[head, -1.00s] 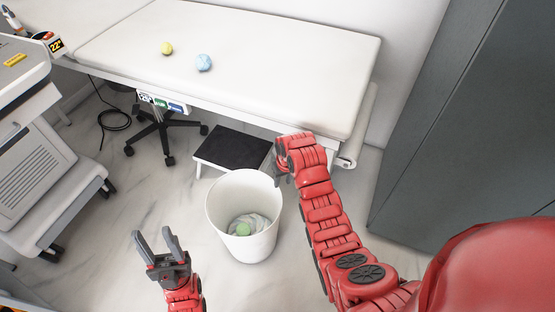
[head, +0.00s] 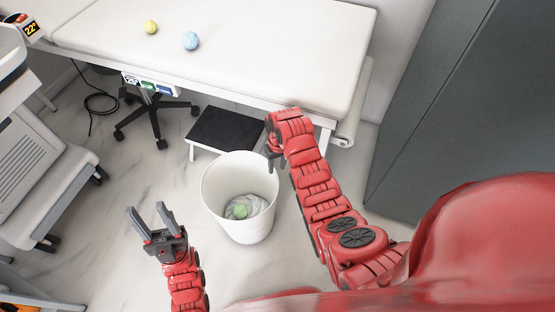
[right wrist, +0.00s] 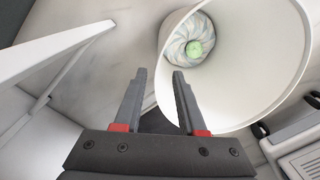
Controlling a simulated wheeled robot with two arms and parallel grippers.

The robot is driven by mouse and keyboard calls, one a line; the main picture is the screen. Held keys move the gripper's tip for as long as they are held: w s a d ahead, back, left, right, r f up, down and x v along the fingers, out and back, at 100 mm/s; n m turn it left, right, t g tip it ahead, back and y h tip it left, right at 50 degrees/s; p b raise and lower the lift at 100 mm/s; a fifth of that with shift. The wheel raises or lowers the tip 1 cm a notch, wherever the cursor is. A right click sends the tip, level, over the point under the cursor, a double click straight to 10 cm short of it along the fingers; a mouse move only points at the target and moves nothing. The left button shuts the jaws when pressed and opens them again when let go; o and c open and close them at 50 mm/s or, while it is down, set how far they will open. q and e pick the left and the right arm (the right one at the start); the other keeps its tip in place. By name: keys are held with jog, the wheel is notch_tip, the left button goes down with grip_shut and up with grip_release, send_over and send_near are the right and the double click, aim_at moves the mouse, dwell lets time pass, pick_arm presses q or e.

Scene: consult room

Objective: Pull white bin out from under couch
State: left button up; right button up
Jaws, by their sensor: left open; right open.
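The white bin (head: 243,228) stands upright on the floor in front of the couch (head: 250,50), with a crumpled liner and a green ball inside. It also shows in the right wrist view (right wrist: 290,30). My right gripper (head: 273,165) is at the bin's far right rim, mostly hidden by its own arm. In the right wrist view its fingers (right wrist: 158,75) are apart, with the bin's rim close by the right finger; whether they touch I cannot tell. My left gripper (head: 149,213) is open and empty, to the left of the bin and apart from it.
A black-topped step stool (head: 226,128) stands just behind the bin. A wheeled chair base (head: 155,115) is under the couch. A white machine cart (head: 45,170) stands at left, a grey cabinet (head: 450,100) at right.

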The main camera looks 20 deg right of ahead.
jog(key=f+b, duration=0.1)
jog(key=f, duration=0.3)
jog(key=f+b, duration=0.1)
jog(key=f, duration=0.3)
jog(key=f+b, duration=0.1)
jog(key=f, duration=0.3)
jog(key=shift+a+f, duration=0.2)
jog(key=shift+a, duration=0.15)
grip_shut()
jog(key=shift+s, duration=0.1)
dwell(0.8)
